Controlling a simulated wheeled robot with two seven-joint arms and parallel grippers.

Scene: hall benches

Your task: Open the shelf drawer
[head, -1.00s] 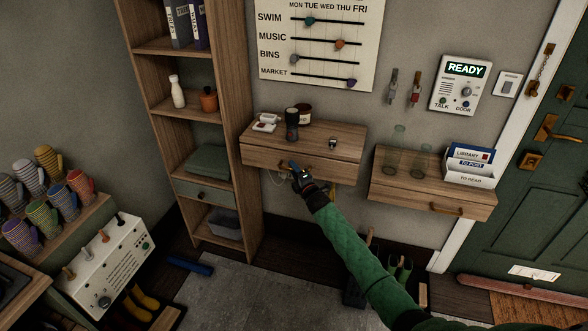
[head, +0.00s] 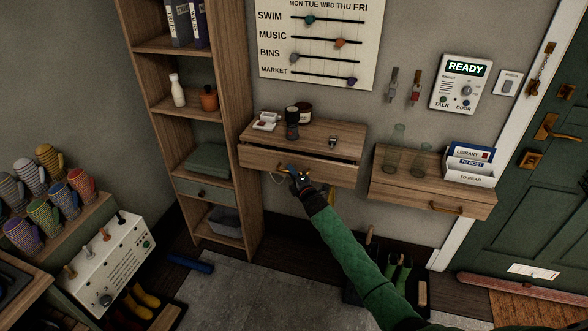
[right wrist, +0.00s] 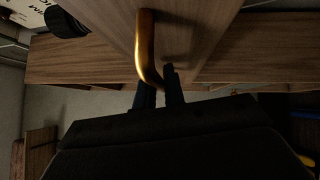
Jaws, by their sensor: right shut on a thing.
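The shelf drawer (head: 300,167) is in the wooden wall shelf (head: 325,136) at the middle of the head view. A dark gap shows along its top edge, so it stands slightly out. My right gripper (head: 296,176) is at the drawer's front, shut on its brass handle. In the right wrist view the curved brass handle (right wrist: 148,50) runs down to the two dark fingertips of my right gripper (right wrist: 160,85). The fingers hide the handle's end. My left gripper is not in view.
A dark flashlight (head: 292,122), a jar (head: 304,113) and a small white tray (head: 266,121) stand on the shelf top. A second wall shelf (head: 400,186) with a handle and glass bottles is to the right. A tall bookcase (head: 244,200) stands close on the left.

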